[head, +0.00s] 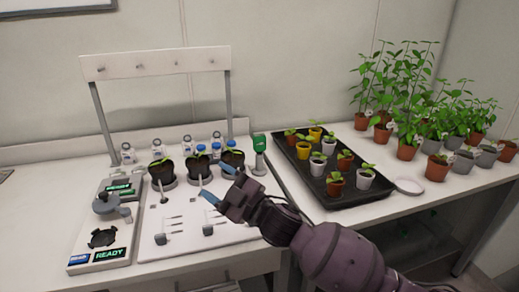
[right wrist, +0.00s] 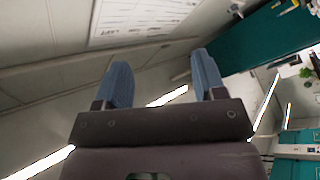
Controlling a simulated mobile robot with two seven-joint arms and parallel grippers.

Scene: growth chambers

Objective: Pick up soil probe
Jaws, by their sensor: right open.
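A green-topped upright device (head: 260,144), which looks like the soil probe, stands in a pale round holder (head: 259,168) at the right end of the white work board. My right gripper (head: 218,183) is over the board, to the left of the device and nearer to me, with its blue fingers pointing up and left. The fingers also show in the right wrist view (right wrist: 162,82), spread apart with nothing between them. The gripper is not touching the device. The device does not show in the right wrist view. My left gripper is not in view.
Potted seedlings (head: 163,171) stand in holders on the white board (head: 160,225), close to my right fingers. A black tray (head: 325,195) of small pots lies to the right. A white rack frame (head: 155,63) rises behind. A device with READY displays (head: 101,258) sits left.

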